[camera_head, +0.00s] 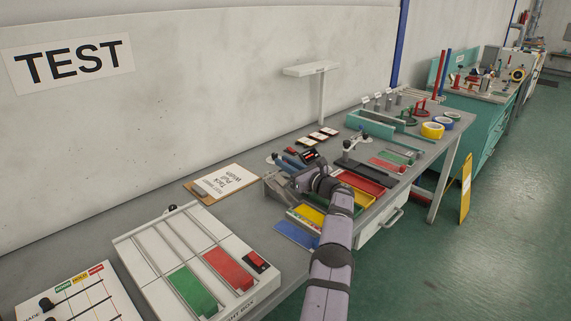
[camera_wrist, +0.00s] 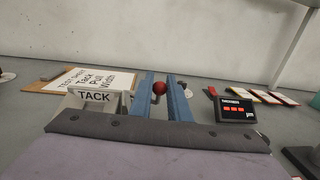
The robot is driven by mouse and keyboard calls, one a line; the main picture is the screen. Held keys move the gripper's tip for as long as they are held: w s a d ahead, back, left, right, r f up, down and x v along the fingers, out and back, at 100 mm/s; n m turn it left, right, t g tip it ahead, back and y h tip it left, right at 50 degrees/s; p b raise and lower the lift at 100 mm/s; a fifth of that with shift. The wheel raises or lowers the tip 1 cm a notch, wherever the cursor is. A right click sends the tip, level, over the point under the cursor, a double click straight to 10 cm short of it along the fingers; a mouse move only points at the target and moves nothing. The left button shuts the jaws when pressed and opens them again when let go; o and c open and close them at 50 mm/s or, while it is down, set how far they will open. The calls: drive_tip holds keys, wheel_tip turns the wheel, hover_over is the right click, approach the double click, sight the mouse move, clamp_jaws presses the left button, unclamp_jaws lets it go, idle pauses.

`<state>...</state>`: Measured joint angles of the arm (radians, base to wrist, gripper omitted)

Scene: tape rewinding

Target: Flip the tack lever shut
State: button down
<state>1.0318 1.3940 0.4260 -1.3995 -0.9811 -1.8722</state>
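The tack lever has a red ball knob (camera_wrist: 159,88) on a dark stem, seen upright in the wrist view. It stands just right of a pale box labelled TACK (camera_wrist: 95,98). My gripper (camera_wrist: 161,82) has two blue fingers apart, pointing forward, with the red knob framed in the gap between them. The knob nearly fills that gap; I cannot tell whether it touches either finger. The lever's foot is hidden behind my gripper's palm. In the head view my gripper (camera_head: 287,162) is low over the bench, and the knob cannot be made out there.
A thickness display (camera_wrist: 236,109) stands to the right of the fingers, with several sample cards (camera_wrist: 270,96) behind it. A clipboard sheet (camera_head: 222,180) lies to the left. Coloured trays (camera_head: 360,182) lie right of my arm, and a white light box (camera_head: 190,258) is nearer left.

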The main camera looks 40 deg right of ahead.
drive_tip(key=shift+r+m+h+b, duration=0.3)
drive_tip(key=shift+m+h, duration=0.1)
drive_tip(key=shift+h, duration=0.1)
drive_tip(key=shift+s+h, duration=0.1)
drive_tip(key=shift+h, duration=0.4)
drive_tip(key=b, duration=0.1)
drive_tip(key=m+h+b, duration=0.1)
drive_tip(key=b, duration=0.1)
drive_tip(key=shift+s+a+f+g, duration=0.15)
drive_tip(key=shift+s+f+g, duration=0.05)
drive_tip(key=shift+f+g, duration=0.15)
drive_tip(key=m+h+b, duration=0.1)
drive_tip(key=b, duration=0.2)
drive_tip(key=shift+s+a, duration=0.1)
drive_tip(key=shift+s, duration=0.1)
drive_tip(key=shift+r+h+b, duration=0.1)
drive_tip(key=shift+h+b, duration=0.2)
drive_tip(key=shift+b, duration=0.05)
drive_tip(key=shift+s, duration=0.1)
drive_tip(key=c, duration=1.7)
unclamp_jaws()
drive_tip(key=shift+a, duration=0.1)
drive_tip(key=shift+o, duration=0.2)
